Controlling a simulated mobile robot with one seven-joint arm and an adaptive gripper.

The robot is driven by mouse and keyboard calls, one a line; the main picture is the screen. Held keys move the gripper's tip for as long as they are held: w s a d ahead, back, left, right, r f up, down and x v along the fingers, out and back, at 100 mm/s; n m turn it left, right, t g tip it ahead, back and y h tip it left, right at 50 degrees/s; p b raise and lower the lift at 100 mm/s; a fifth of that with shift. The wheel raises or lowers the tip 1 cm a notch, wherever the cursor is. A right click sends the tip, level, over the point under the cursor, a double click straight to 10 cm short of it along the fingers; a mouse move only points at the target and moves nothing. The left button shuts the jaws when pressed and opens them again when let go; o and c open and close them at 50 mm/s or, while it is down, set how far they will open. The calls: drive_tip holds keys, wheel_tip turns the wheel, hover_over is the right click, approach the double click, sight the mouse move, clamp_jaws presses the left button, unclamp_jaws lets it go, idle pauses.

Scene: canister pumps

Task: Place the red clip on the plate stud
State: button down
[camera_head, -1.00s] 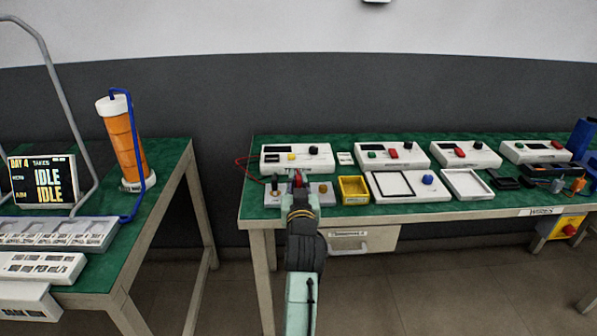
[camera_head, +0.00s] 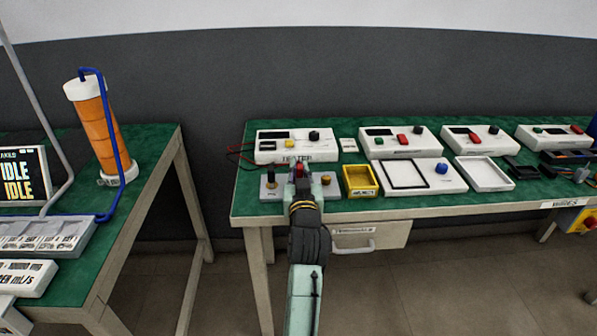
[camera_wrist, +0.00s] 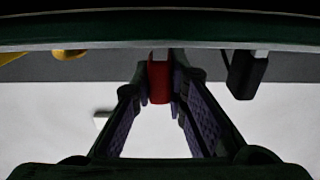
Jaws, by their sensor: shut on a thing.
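The red clip (camera_wrist: 158,82) is between the fingertips of my gripper (camera_wrist: 160,92) in the wrist view. In the head view my gripper (camera_head: 300,178) is at the grey plate (camera_head: 271,191) at the left end of the right-hand bench, with the red clip (camera_head: 299,169) just showing at its tip. A stud (camera_head: 271,178) stands on the plate left of my gripper, and an orange-topped one (camera_head: 325,180) shows to its right. My gripper hides the middle of the plate. I cannot tell whether the clip touches a stud.
Behind the plate stands a white heater box (camera_head: 297,147) with red and black leads (camera_head: 238,150) at its left. A yellow tray (camera_head: 360,180) is close on the right. A black clip-like piece (camera_wrist: 247,75) is right of the red clip in the wrist view.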

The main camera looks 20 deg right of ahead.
drive_tip(key=shift+f, duration=0.25)
drive_tip(key=c, duration=1.6)
unclamp_jaws()
drive_tip(key=shift+r, duration=0.1)
drive_tip(key=shift+r, duration=0.25)
drive_tip(key=b+v, duration=0.1)
drive_tip(key=v, duration=1.1)
